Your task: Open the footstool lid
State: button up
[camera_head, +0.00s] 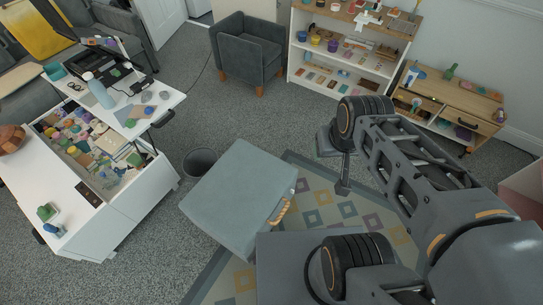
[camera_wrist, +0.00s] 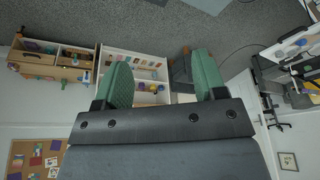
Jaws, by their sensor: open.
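The footstool (camera_head: 238,190) is a grey-blue padded box standing on the floor in the middle of the head view. Its lid looks shut, with no gap that I can make out. A tan rope handle (camera_head: 281,212) is on its right side. My gripper (camera_wrist: 162,60) shows in the wrist view with two green fingers spread apart and nothing between them. It faces the shelves, and the footstool is not in the wrist view. In the head view my arm is to the right of the footstool, apart from it; the fingers cannot be made out there.
A patterned rug (camera_head: 318,204) lies beside and under the footstool. A dark bin (camera_head: 201,163) stands close at its left. A white desk with an open, cluttered drawer (camera_head: 100,150) is at left. A grey armchair (camera_head: 247,55), white shelves (camera_head: 300,62) and a wooden cabinet (camera_head: 470,98) stand behind.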

aim_at(235, 199)
jog(key=z, duration=0.9)
jog(key=k, duration=0.35)
jog(key=u, duration=1.1)
jog(key=k, duration=0.5)
jog(key=u, duration=0.45)
jog(key=i, duration=0.55)
jog(key=z, duration=0.65)
